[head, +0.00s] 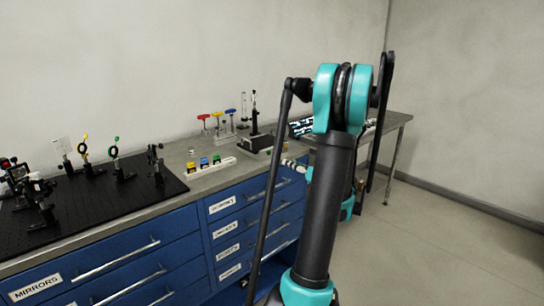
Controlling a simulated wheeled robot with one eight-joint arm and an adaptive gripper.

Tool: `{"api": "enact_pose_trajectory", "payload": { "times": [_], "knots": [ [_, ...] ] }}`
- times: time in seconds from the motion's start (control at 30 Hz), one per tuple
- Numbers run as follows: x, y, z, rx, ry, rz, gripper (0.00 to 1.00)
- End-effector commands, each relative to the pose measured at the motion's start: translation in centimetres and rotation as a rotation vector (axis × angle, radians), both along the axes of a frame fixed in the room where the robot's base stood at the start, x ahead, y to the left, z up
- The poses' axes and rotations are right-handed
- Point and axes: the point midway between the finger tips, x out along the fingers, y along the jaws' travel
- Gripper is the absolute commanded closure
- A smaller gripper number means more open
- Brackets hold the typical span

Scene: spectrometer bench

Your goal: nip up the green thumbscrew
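On the black breadboard (95,205) at the left stands a small black mount (114,154) with a green ring and a small green knob at its top. The green knob (116,139) may be the green thumbscrew, but it is too small to be sure. A similar mount with yellow parts (84,150) stands to its left. My arm fills the middle right of the view. A small pale and dark part at the bench's front edge, left of my arm, may be my gripper (292,164). Its fingers cannot be made out, and it is well right of the mounts.
A white holder (206,169) with yellow, blue and green pieces lies on the bench (180,153) between breadboard and arm. Behind it stands a rack with red, yellow and blue handled tools (217,124). Blue drawers (105,262) front the bench. Floor at right is clear.

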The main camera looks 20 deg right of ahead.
Motion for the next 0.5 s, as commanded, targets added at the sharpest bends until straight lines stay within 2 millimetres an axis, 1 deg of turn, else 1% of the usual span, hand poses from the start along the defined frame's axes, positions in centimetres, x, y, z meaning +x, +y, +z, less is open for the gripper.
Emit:
{"api": "enact_pose_trajectory", "payload": {
  "times": [0.03,0.2,0.4,0.5],
  "knots": [
    [1.1,0.6,0.0,0.0,0.0,0.004,0.65],
    [4.3,1.7,0.0,0.0,0.0,0.004,0.65],
    [7.9,3.0,0.0,0.001,0.001,0.004,0.65],
    [9.3,3.5,0.0,0.001,0.001,0.004,0.65]
  ]
}}
